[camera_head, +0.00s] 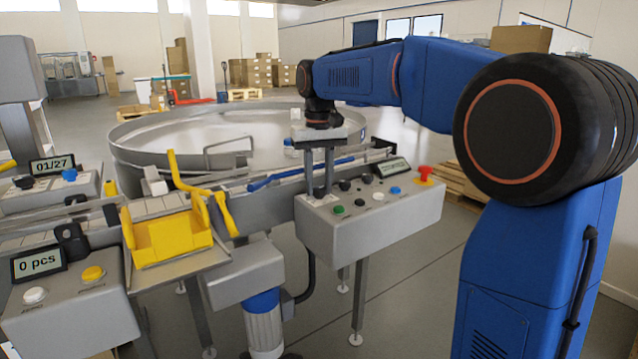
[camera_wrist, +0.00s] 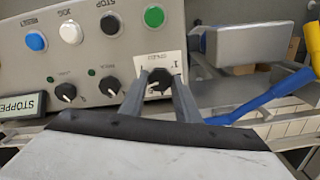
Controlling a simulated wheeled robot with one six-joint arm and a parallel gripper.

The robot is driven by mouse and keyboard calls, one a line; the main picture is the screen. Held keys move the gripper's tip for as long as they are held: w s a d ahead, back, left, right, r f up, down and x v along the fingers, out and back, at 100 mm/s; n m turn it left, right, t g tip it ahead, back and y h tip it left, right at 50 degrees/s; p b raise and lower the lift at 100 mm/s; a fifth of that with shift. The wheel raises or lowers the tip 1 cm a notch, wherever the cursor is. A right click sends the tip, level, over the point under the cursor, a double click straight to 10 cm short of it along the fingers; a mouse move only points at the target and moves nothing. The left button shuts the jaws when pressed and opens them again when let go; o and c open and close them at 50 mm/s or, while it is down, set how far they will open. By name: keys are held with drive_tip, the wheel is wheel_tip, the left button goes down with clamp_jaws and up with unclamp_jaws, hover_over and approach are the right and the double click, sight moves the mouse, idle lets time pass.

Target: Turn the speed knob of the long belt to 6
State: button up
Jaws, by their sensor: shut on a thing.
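The grey control box (camera_head: 370,225) stands at the middle right, with knobs and buttons on top. In the wrist view, a black knob (camera_wrist: 158,82) with a pale pointer line sits on a white label plate (camera_wrist: 146,64). The print on the plate is too small to read surely, so I cannot tell the knob's setting. My gripper (camera_wrist: 160,86) has one finger on each side of this knob and is shut on it.
Two more black knobs (camera_wrist: 66,92) (camera_wrist: 110,85) sit beside it. Green (camera_wrist: 154,16), black (camera_wrist: 109,24), white (camera_wrist: 71,32) and blue (camera_wrist: 36,41) buttons line the panel. A red stop button (camera_head: 424,174) and a display (camera_head: 393,167) are at the right end. A yellow tray (camera_head: 172,238) stands left.

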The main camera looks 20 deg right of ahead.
sight(319, 188)
drive_tip(key=shift+m, duration=0.3)
idle(0.4)
drive_tip(key=o, duration=1)
drive_tip(key=shift+o, duration=0.2)
drive_tip(key=shift+r, duration=0.1)
wheel_tip(319, 188, up, 17)
drive_tip(key=shift+r, duration=0.15)
